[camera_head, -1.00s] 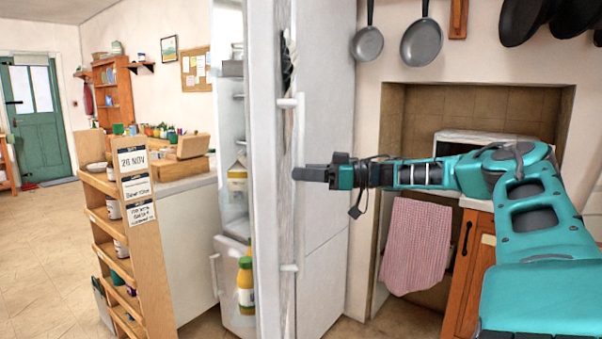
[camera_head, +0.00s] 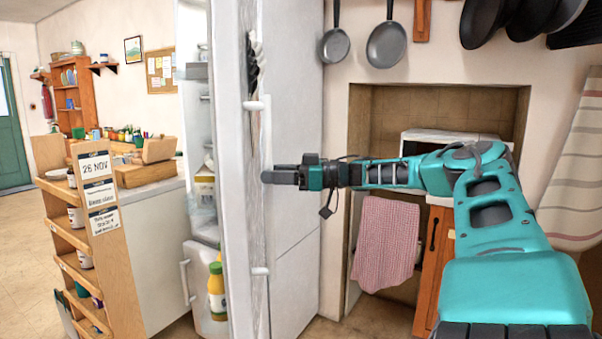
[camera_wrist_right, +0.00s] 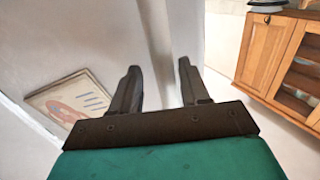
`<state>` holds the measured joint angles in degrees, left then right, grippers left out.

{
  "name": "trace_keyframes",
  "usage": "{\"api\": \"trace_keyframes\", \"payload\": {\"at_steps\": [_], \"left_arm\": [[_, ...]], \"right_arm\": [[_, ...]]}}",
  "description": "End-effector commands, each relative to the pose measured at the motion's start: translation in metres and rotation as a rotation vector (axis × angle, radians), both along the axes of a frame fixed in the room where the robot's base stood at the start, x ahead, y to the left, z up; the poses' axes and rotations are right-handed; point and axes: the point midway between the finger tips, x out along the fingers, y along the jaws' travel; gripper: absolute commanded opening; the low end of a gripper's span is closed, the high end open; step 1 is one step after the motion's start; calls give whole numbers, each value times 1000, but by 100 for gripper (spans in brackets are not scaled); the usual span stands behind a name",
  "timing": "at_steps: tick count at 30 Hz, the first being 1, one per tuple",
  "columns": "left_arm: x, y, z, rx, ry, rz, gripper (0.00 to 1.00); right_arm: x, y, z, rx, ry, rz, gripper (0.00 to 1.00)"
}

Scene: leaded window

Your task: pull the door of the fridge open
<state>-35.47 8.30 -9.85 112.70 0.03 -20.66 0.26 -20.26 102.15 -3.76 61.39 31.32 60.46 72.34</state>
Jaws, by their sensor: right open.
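The fridge door (camera_head: 236,200) stands open, seen nearly edge-on in the head view. Its interior (camera_head: 206,110) shows to the left of it. A long white vertical handle (camera_head: 266,225) runs along the door's outer side. My right gripper (camera_head: 268,177) is at the middle of this handle, with its fingertips overlapping it in the head view. In the right wrist view my right gripper (camera_wrist_right: 158,78) has its dark fingers apart, with a pale upright strip between them. I cannot tell whether either finger touches the handle. My left gripper is not in view.
A milk carton (camera_head: 204,188) and a juice bottle (camera_head: 217,292) show left of the door. A wooden shelf unit (camera_head: 118,250) stands farther left. A checked towel (camera_head: 386,242) hangs in the right-hand alcove below hanging pans (camera_head: 386,45). Open floor lies at far left.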

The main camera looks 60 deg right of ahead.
Motion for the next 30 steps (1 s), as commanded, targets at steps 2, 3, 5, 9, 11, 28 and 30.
{"api": "trace_keyframes", "payload": {"at_steps": [2,3,5,9,11,28,30], "left_arm": [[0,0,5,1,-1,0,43],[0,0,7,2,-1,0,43],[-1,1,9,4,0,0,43],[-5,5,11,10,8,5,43],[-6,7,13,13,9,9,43],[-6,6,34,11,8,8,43],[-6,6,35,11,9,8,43]], "right_arm": [[-5,-3,3,1,-3,-2,45],[-7,-5,4,1,-4,-2,45],[-11,-7,5,2,-5,-2,45],[-21,-11,4,2,-3,2,45],[-25,-14,5,1,-2,0,45],[-80,-46,2,-3,-1,-2,45],[-87,-50,2,-2,-3,-2,45]]}}
